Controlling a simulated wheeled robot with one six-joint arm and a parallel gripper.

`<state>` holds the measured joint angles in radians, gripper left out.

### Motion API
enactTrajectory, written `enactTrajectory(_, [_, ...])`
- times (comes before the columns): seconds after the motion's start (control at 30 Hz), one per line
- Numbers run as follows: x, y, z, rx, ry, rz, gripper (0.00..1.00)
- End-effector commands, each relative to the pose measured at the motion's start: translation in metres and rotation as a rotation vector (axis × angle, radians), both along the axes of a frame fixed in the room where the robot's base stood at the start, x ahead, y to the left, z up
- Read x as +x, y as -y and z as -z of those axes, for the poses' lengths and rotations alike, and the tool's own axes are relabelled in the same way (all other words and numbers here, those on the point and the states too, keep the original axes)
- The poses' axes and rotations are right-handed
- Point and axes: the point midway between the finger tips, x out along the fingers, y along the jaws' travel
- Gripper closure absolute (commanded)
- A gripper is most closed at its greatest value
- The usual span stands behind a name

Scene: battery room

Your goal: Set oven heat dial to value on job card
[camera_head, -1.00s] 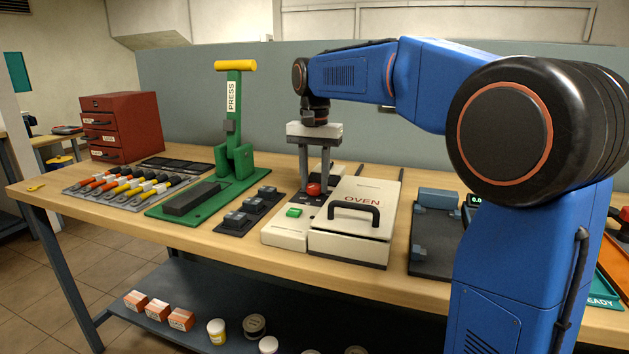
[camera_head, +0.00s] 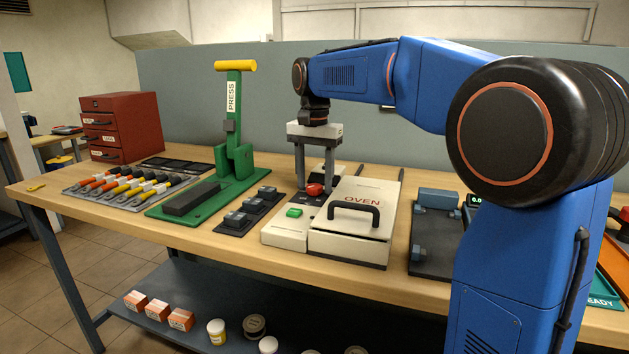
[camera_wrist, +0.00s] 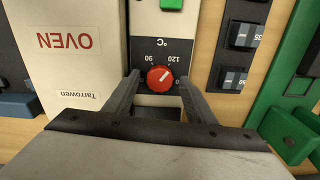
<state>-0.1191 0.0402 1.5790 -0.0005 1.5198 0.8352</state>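The red heat dial (camera_head: 315,189) is on the control strip of the cream oven (camera_head: 352,222), beside its lid. In the wrist view the dial (camera_wrist: 160,79) appears upside down, with a pale mark that seems to point up and right, toward the 120 side; 90 is on the other side. My gripper (camera_head: 315,190) points down over the oven. Its fingers (camera_wrist: 159,80) stand on either side of the dial, with a gap at each side, so it is open and holds nothing. Other scale numbers are partly hidden. I cannot make out a job card.
A green button (camera_head: 294,212) is in front of the dial. The green press (camera_head: 235,130) with a yellow handle stands to the left, past dark blocks (camera_head: 250,211). A dark fixture (camera_head: 435,240) is right of the oven. A red drawer cabinet (camera_head: 120,127) stands far left.

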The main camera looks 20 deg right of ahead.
Motion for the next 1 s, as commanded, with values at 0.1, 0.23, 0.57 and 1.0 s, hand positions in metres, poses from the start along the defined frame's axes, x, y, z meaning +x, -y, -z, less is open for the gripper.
enactTrajectory(0.1, [0.0,0.0,0.0,0.0,-0.001,0.0,0.5])
enactTrajectory(0.23, [0.0,0.0,0.0,0.0,-0.001,0.0,0.5])
enactTrajectory(0.57, [0.001,0.0,-0.042,0.0,0.001,0.0,0.5])
enactTrajectory(1.0, [0.001,0.0,-0.13,0.0,0.001,0.0,0.5])
